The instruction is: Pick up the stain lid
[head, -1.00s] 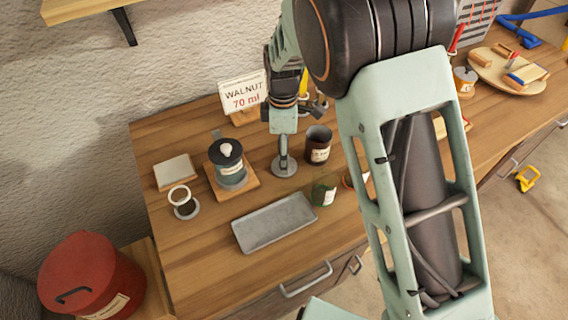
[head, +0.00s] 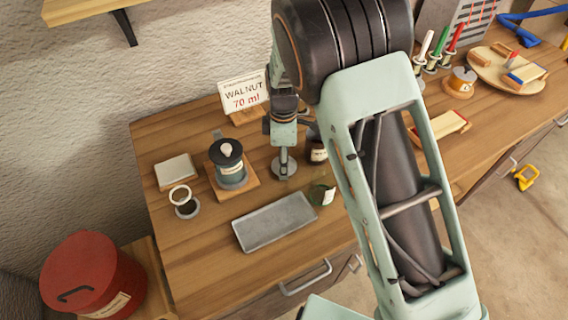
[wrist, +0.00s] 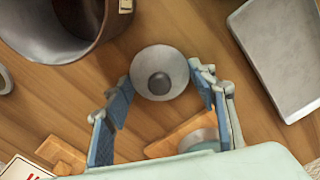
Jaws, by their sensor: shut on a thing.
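The stain lid, a round grey disc (head: 284,174) with a dark knob in its middle, is under my gripper (head: 284,160) on the workbench (head: 185,240). In the wrist view the lid (wrist: 150,60) sits between the two blue-padded fingers of my gripper (wrist: 160,76). The fingertips lie at opposite sides of its rim, and the gripper is shut on it. I cannot tell whether the lid touches the bench or is just above it. In the head view one finger covers part of the lid.
A dark open can (wrist: 60,30) stands close beside the lid. A black-lidded jar (head: 228,165) on a wooden block is to the left. A grey tray (head: 275,222) and a green glass jar (head: 321,195) are in front. A WALNUT sign (head: 244,94) stands behind.

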